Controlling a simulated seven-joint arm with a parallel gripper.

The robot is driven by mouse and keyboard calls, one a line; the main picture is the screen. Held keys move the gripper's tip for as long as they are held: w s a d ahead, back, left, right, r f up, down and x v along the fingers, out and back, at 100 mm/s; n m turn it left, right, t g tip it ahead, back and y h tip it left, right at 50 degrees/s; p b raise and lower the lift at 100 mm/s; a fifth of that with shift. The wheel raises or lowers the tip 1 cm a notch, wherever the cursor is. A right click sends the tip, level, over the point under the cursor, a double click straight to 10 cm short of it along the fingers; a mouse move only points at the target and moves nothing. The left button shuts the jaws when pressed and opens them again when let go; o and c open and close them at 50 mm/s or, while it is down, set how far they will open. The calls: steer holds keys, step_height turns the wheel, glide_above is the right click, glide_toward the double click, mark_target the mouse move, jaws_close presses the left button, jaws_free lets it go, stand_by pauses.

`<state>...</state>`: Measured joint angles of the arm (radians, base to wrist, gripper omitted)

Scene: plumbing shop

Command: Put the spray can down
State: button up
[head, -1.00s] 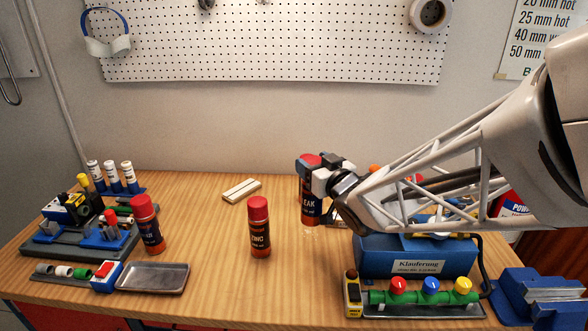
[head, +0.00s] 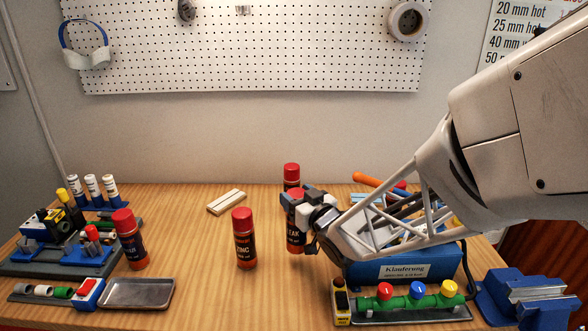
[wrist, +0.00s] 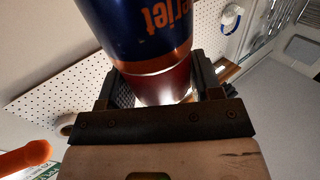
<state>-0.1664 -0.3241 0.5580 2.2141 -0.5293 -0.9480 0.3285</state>
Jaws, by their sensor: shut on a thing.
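My gripper (head: 302,210) is shut on a red-capped spray can (head: 294,236) with "EAK" visible on its dark label. The can is upright, right of the table's middle. I cannot tell whether its base touches the wood. In the wrist view, a blue can body (wrist: 140,25) with orange lettering and a dark red lower band sits between my two fingers (wrist: 160,90). Another red-capped can (head: 291,170) stands just behind the held one, mostly hidden by it and my gripper.
A ZINC can (head: 244,245) stands to the left, another can (head: 130,245) farther left. A metal tray (head: 138,293) lies front left, a pale block (head: 227,201) at the back. A blue case (head: 405,265) and green valve manifold (head: 420,302) are right. Bare wood lies front centre.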

steer(key=shift+f, duration=1)
steer(key=shift+f, duration=1.9)
steer(key=o, duration=1.4)
steer(key=shift+s, duration=0.1)
steer(key=v, duration=1.2)
